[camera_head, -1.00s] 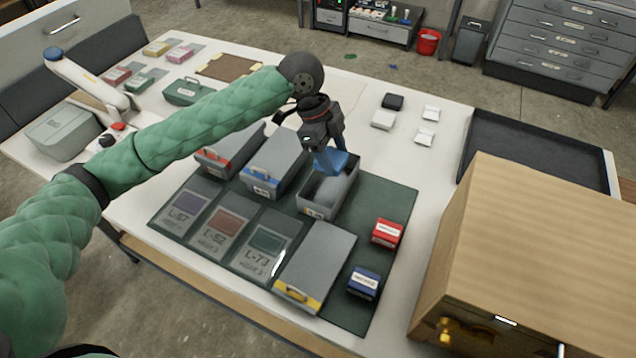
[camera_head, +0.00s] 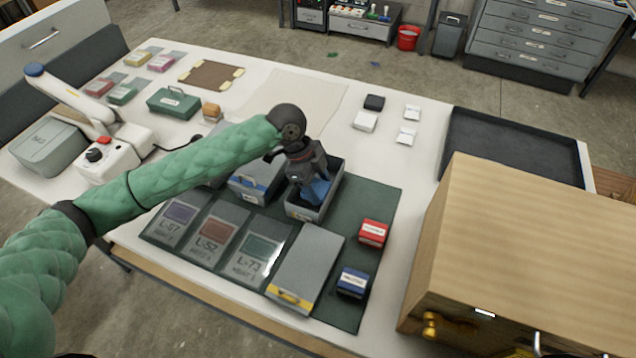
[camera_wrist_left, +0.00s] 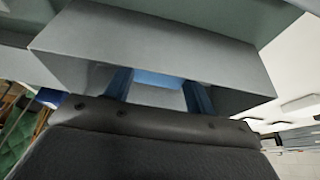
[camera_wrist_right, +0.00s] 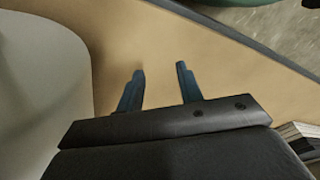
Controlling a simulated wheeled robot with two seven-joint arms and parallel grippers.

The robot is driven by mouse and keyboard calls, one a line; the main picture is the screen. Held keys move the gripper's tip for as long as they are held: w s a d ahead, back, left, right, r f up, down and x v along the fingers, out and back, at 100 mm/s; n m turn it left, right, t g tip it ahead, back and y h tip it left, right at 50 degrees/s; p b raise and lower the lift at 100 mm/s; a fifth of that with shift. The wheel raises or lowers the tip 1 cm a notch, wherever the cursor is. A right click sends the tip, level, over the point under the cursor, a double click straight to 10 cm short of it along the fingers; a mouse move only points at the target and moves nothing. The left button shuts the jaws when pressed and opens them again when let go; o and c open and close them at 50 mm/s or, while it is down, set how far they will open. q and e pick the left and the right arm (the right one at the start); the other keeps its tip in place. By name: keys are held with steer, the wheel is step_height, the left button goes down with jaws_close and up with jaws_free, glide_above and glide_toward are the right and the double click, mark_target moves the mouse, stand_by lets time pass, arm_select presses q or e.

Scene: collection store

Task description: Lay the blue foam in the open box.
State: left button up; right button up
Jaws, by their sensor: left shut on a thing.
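The open grey box (camera_head: 336,184) stands on the dark green mat, and its grey wall (camera_wrist_left: 150,45) fills the upper left wrist view. My left gripper (camera_head: 319,192) points down into the box's opening. In the left wrist view its blue fingers (camera_wrist_left: 158,92) are shut on the light blue foam (camera_wrist_left: 158,79), which sits between them inside the box. Whether the foam touches the box floor is hidden. My right gripper (camera_wrist_right: 158,80) is open and empty over a tan surface; it is out of the head view.
Beside the open box stands a grey box with a blue handle (camera_head: 258,177). In front lies a grey piece with a yellow handle (camera_head: 307,262). Red (camera_head: 372,233) and blue (camera_head: 352,282) small boxes are to the right, near a wooden cabinet (camera_head: 530,240).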

arm_select(q)
steer(key=shift+f, duration=0.1)
steer(key=o, duration=1)
steer(key=shift+c, duration=0.2)
arm_select(e)
steer(key=shift+w, duration=0.1)
arm_select(q)
steer(key=shift+w+a+r, duration=0.1)
steer(key=shift+a+r, duration=0.05)
steer(key=shift+r, duration=0.3)
steer(key=b+v, duration=0.4)
steer(key=v, duration=0.7)
steer(key=shift+a+r, duration=0.1)
steer(key=shift+a, duration=0.05)
arm_select(e)
step_height(320, 180, up, 12)
steer(key=w+a, duration=0.2)
steer(key=shift+w+a+r, duration=0.2)
steer(key=shift+w, duration=0.15)
steer(key=shift+s, duration=0.1)
